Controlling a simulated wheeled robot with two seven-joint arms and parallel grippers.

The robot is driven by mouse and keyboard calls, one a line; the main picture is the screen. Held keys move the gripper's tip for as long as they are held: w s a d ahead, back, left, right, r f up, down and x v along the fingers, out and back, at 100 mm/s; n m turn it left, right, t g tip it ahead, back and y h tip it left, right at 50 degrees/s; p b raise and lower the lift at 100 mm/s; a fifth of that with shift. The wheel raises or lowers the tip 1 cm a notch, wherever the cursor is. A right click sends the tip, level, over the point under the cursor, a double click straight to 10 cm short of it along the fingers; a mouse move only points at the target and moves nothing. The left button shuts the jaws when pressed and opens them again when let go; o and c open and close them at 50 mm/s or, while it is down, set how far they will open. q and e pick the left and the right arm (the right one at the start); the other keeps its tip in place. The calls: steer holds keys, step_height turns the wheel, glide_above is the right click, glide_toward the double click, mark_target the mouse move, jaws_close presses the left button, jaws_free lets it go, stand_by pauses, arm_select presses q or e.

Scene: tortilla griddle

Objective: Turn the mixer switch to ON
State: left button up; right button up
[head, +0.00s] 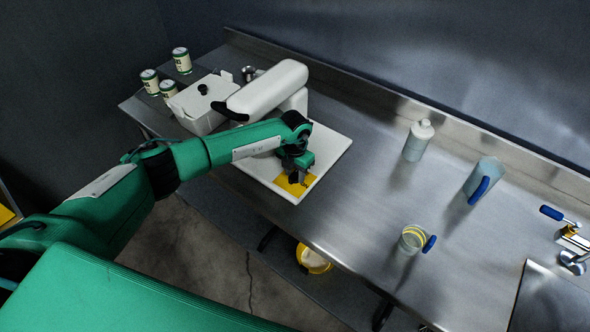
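A white mixer (268,88) with a rounded top stands at the back left of the steel counter. I cannot make out its switch; my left arm covers part of its front. My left gripper (295,178) points down over a white board (328,150) in front of the mixer, close above a yellow patch (284,186) with dark marks on that board. The gripper looks dark and small here, and I cannot tell if its fingers are open or shut. My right gripper is not in view.
A white box (192,110) with a black knob and several cans (181,60) stand at the left end. A bottle (418,140), a blue-handled pitcher (484,178) and a blue-handled cup (412,240) stand to the right, near a faucet (572,240). The middle counter is clear.

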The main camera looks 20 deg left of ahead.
arm_select(q)
steer(key=shift+f, duration=0.15)
jaws_close()
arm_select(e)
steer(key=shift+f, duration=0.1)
